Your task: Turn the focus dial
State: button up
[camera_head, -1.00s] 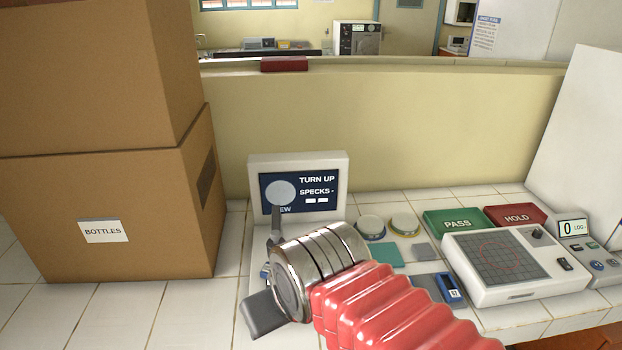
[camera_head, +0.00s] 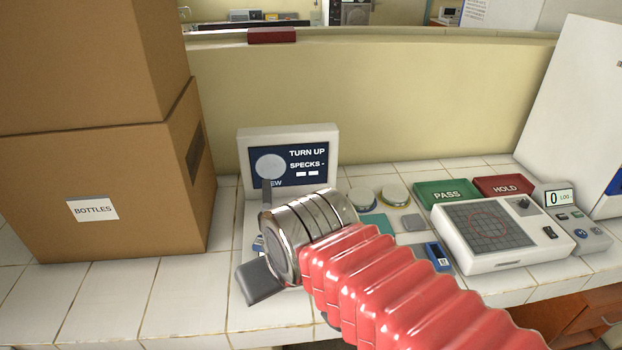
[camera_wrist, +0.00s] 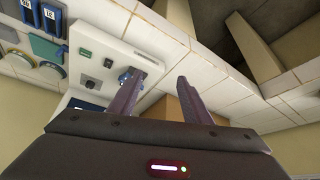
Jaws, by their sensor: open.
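A white device with an upright screen (camera_head: 320,143) reading "TURN UP" and "SPECKS -" stands on the tiled bench in the head view. My gripper (camera_head: 258,238) is in front of its screen and over its base, hiding most of the base. In the wrist view a white panel (camera_wrist: 145,58) carries a green button, a dark button and a blue knob (camera_wrist: 126,76). The blue knob is close beside the left fingertip; I cannot tell whether they touch or whether it is the focus dial. My gripper (camera_wrist: 158,78) is open, with nothing seen between its fingers.
Stacked cardboard boxes (camera_head: 150,185) stand at the left. To the right are round dishes (camera_head: 395,191), a green PASS tray (camera_head: 440,188), a red HOLD tray (camera_head: 497,182), a gridded device (camera_head: 525,248) and a small counter (camera_head: 583,237). Bare tiles (camera_head: 120,285) lie at the front left.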

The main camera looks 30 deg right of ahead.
jog(key=w+d+n+g, duration=0.5)
jog(key=w+d+n, duration=0.3)
jog(key=w+d, duration=1.7)
jog(key=shift+w+f+n, duration=0.2)
jog(key=shift+w+n, duration=0.05)
jog(key=shift+n, duration=0.15)
jog(key=f, duration=1.3)
jog(key=shift+w+d+f, duration=0.3)
jog(key=shift+d+f, duration=0.05)
jog(key=shift+f, duration=0.05)
